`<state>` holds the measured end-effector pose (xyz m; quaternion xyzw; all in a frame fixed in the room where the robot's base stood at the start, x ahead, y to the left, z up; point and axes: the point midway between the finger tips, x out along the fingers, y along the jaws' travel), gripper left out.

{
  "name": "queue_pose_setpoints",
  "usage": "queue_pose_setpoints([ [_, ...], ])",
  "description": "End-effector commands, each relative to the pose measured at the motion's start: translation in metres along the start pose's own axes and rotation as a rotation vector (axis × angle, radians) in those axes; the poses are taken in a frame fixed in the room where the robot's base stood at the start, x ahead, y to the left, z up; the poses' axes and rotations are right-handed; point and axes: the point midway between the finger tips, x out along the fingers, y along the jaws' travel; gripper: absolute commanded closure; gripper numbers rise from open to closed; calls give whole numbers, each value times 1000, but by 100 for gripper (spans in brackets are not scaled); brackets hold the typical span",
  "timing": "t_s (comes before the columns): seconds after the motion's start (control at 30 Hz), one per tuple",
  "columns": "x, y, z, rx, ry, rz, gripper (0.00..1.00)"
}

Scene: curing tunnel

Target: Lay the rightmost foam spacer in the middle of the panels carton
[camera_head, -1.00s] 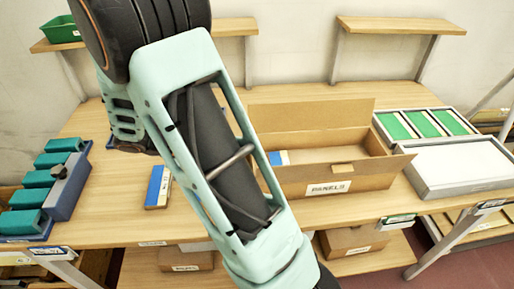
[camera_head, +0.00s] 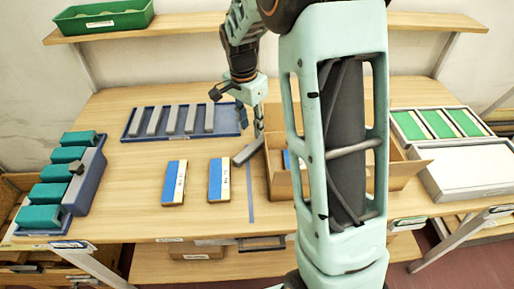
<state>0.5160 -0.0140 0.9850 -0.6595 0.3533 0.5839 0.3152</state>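The panels carton (camera_head: 282,184) is an open brown box right of the table's middle. My arm hides much of it. A blue-and-white piece (camera_head: 287,160) shows inside at its left end. A grey foam spacer (camera_head: 246,153) hangs at the carton's left edge, slanted in the picture. My gripper (camera_head: 259,136) is just above it and appears shut on it; the fingertips are small and hard to make out. Several other grey foam spacers (camera_head: 190,119) lie in a row in a blue tray (camera_head: 129,134), whose right end looks empty.
Two blue-and-cream blocks (camera_head: 174,183) lie on the table left of the carton, near a blue strip (camera_head: 251,192). A rack of teal blocks (camera_head: 88,182) stands at the left. A grey-framed case (camera_head: 468,170) and green panels (camera_head: 437,124) are at the right. Shelves run behind.

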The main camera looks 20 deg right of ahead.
Motion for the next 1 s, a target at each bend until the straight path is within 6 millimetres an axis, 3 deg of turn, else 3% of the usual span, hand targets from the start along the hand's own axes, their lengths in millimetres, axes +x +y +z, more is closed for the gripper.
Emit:
queue_pose_setpoints([
  [0.1,20,1,1,-2,-1,5,70],
  [0.37,41,0,3,-5,0,4,70],
  [0.63,78,-1,9,-5,0,5,70],
  [0.93,84,-2,9,-5,1,2,70],
  [1.0,84,-2,9,-5,1,2,75],
])
